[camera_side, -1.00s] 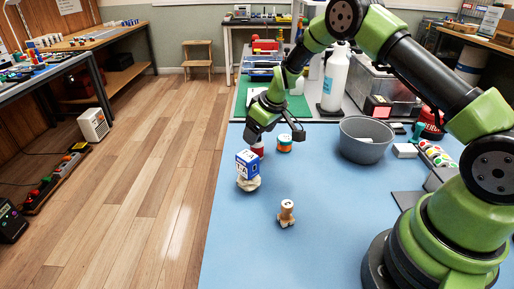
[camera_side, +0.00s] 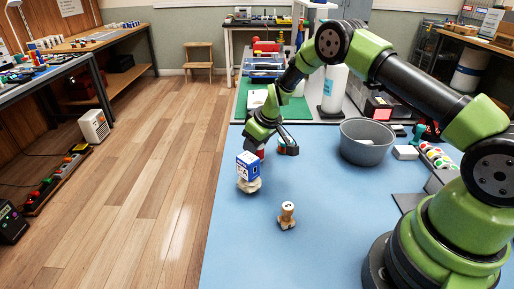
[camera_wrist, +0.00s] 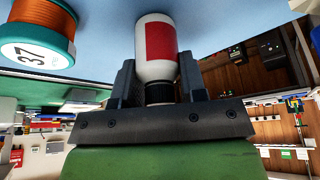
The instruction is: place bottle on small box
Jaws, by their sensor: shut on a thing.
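A white bottle with a red label (camera_wrist: 161,42) and a dark neck is between the two fingers of my gripper (camera_wrist: 158,75) in the wrist view. My gripper is shut on it near the neck. In the side view my gripper (camera_side: 271,148) is low over the blue table, and only a small red and white part of the bottle (camera_side: 261,152) shows. The small box (camera_side: 248,167), blue and white with lettering, sits just in front of the bottle on a lumpy beige piece (camera_side: 248,185). It partly hides the bottle.
An orange spool marked 37 (camera_wrist: 37,32) is beside my gripper in the wrist view. A wooden peg-like piece (camera_side: 287,215) stands nearer the front. A grey bowl (camera_side: 366,143) is to the right. The front of the blue table (camera_side: 300,258) is clear.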

